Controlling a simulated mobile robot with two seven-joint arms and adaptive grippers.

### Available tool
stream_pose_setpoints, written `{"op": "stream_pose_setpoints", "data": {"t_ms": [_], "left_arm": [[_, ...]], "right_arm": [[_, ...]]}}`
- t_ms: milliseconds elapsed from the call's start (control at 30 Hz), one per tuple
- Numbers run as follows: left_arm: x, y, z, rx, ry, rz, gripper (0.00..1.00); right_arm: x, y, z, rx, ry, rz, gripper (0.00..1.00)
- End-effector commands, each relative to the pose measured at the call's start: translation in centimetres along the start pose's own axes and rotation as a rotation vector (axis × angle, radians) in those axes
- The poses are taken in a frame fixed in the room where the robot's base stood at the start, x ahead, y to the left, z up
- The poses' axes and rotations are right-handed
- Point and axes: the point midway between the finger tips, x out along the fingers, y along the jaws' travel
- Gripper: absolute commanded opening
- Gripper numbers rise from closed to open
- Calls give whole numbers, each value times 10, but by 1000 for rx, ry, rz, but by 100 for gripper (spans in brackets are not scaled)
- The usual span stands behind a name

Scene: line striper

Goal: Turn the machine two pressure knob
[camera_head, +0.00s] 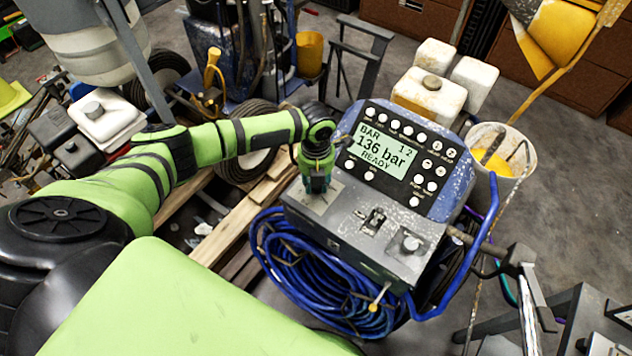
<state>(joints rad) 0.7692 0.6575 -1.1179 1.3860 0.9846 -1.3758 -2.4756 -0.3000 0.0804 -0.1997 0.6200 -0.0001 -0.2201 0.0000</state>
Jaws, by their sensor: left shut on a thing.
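The line striper's grey control box (345,222) stands in the middle of the head view. Its tilted display panel (384,150) reads "BAR 136 bar READY", with the digits 1 and 2 at the upper right. My left gripper (318,187) points down at the left part of the box top and is shut on the pressure knob there. The gripper hides that knob almost wholly. A toggle switch (375,219) sits in the middle of the box top. A round grey knob (410,243) sits farther right, apart from my gripper. My right gripper is out of view.
A coiled blue hose (300,270) hangs below the box front. A blue frame bar (480,250) rises at its right. A dirty white bucket (503,150) and white canisters (432,92) stand behind. Wooden boards (243,225) lie at the left.

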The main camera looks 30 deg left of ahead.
Motion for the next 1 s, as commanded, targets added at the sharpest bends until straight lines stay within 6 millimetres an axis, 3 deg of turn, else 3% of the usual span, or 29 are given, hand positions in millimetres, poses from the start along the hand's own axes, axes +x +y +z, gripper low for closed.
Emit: {"op": "stream_pose_setpoints", "data": {"t_ms": [400, 967, 1000], "left_arm": [[2, 0, -2, 203, 4, 0, 0], [1, 0, -2, 235, 5, 0, 0], [1, 0, -2, 235, 5, -1, 36]], "right_arm": [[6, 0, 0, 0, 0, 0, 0], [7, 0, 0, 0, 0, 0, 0], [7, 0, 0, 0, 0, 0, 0]]}}
